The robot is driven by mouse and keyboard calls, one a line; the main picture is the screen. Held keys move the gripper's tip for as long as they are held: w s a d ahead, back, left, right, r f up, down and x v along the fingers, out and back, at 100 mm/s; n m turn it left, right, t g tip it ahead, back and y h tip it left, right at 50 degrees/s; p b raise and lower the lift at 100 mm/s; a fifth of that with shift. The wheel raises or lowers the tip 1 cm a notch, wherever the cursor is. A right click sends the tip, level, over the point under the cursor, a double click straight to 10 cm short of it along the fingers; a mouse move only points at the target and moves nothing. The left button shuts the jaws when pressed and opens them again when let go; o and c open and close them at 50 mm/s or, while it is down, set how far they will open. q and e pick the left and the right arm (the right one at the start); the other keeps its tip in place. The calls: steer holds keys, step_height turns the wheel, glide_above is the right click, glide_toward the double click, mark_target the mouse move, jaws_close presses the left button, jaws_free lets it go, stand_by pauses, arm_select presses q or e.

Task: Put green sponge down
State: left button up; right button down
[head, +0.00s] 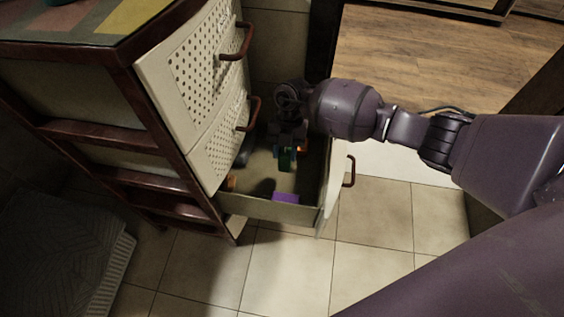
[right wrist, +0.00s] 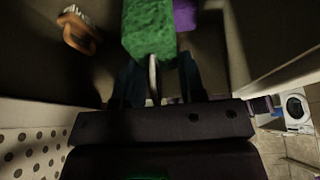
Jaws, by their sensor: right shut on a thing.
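The green sponge (right wrist: 150,30) shows large at the top of the right wrist view, its near end between my gripper's fingers. In the head view it is a small green patch (head: 285,160) under my right gripper (head: 287,150). My right gripper is shut on the sponge and holds it over the open bottom drawer (head: 270,211). Whether the sponge touches the drawer floor cannot be told. My left gripper is not in view.
A purple block (head: 285,198) lies at the near side of the drawer. A brown-handled brush (right wrist: 78,35) lies in the drawer too. Upper drawers with brown handles (head: 240,42) stand beside my arm. Tiled floor (head: 290,265) is clear in front.

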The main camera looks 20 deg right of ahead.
mark_target(285, 165)
step_height(285, 165, down, 3)
steer(key=shift+r+b, duration=0.1)
steer(key=shift+b, duration=0.25)
step_height(285, 165, down, 3)
steer(key=shift+s+f+b, duration=0.15)
steer(key=shift+f+b, duration=0.05)
steer(key=shift+b, duration=0.55)
steer(key=shift+f, duration=0.45)
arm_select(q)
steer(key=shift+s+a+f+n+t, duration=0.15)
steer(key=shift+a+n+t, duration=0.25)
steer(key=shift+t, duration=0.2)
arm_select(e)
steer(key=shift+w, duration=0.2)
steer(key=shift+r, duration=0.2)
steer(key=shift+f, duration=0.25)
steer(key=c, duration=0.7)
jaws_free()
